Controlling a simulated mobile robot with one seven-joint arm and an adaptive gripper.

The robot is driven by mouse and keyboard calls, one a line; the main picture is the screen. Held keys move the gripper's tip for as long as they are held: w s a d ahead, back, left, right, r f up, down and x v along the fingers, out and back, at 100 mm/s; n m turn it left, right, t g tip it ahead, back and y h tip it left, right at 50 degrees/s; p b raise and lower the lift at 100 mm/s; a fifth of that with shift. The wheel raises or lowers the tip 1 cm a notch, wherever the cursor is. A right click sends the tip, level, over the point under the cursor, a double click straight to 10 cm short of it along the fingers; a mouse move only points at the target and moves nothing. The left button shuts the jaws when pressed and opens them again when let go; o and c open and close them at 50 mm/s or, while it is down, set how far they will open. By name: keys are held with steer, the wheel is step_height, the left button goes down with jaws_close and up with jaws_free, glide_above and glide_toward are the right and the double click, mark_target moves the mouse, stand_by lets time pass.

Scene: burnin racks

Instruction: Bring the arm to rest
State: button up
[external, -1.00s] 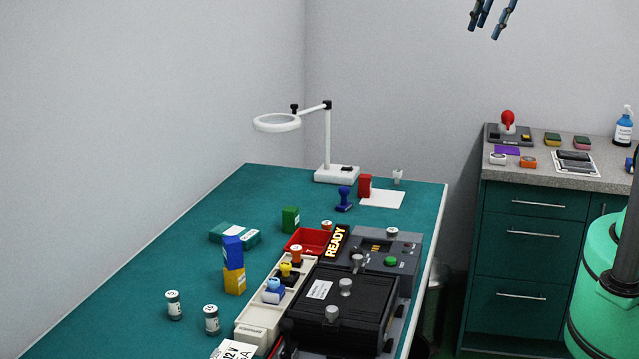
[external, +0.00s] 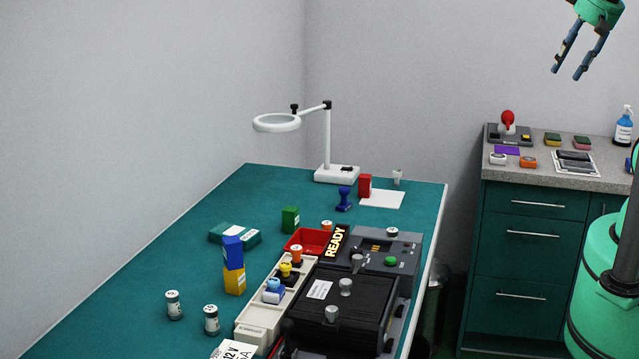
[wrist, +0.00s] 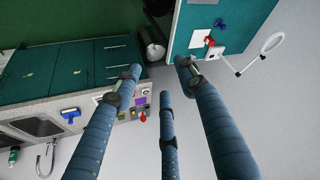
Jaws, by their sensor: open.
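My gripper (external: 568,72) is high in the upper right of the external view, in the air in front of the grey wall. Its dark blue fingers point down, spread apart, with nothing between them. In the wrist view the fingers (wrist: 160,85) are also apart and empty, with the teal cabinet and the bench beyond them. Part of my green arm shows at the right edge of the external view.
A green-topped bench (external: 200,265) carries a black machine (external: 335,290), a white magnifier lamp (external: 328,140), bottles and coloured blocks. A teal cabinet (external: 530,260) with a grey counter stands at right, holding a spray bottle (external: 623,128). The air around my gripper is clear.

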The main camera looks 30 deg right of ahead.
steer(key=shift+f, duration=0.1)
step_height(320, 180, down, 6)
steer(key=b, duration=0.6)
steer(key=shift+f, duration=0.15)
steer(key=shift+o, duration=0.6)
stand_by(0.8)
steer(key=shift+w, duration=0.1)
